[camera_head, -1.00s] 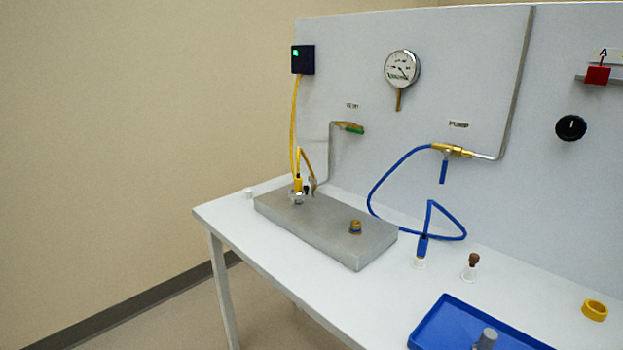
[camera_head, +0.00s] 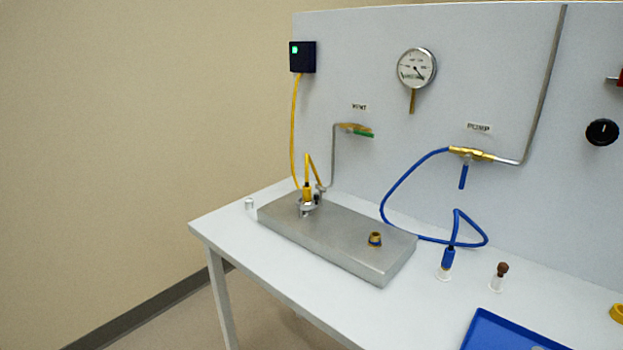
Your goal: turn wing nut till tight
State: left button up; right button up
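A grey metal block (camera_head: 335,240) lies on the white table. At its far left end stands a clamped fitting (camera_head: 308,205) with a yellow cable plug (camera_head: 307,190) upright in it. A wing nut may be part of the clamp there, but it is too small to tell. A brass and dark port (camera_head: 375,239) sits on the block's near right part. Neither of my grippers shows in the head view.
A blue hose (camera_head: 385,197) loops from the pump valve (camera_head: 471,154) to a plug (camera_head: 447,258) on the table. A small stoppered vial (camera_head: 498,277), a blue tray (camera_head: 505,332) and a yellow ring (camera_head: 617,313) lie to the right. A white cap (camera_head: 249,203) stands left of the block. The table's front left is clear.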

aim_at(321, 189)
jog(key=i+j, duration=0.25)
jog(key=j, duration=0.15)
jog(key=i+j+z, duration=0.1)
jog(key=i+j, duration=0.15)
jog(key=i+j+z, duration=0.1)
jog(key=i+j, duration=0.15)
jog(key=j, duration=0.3)
jog(key=i+j, duration=0.2)
jog(key=j, duration=0.2)
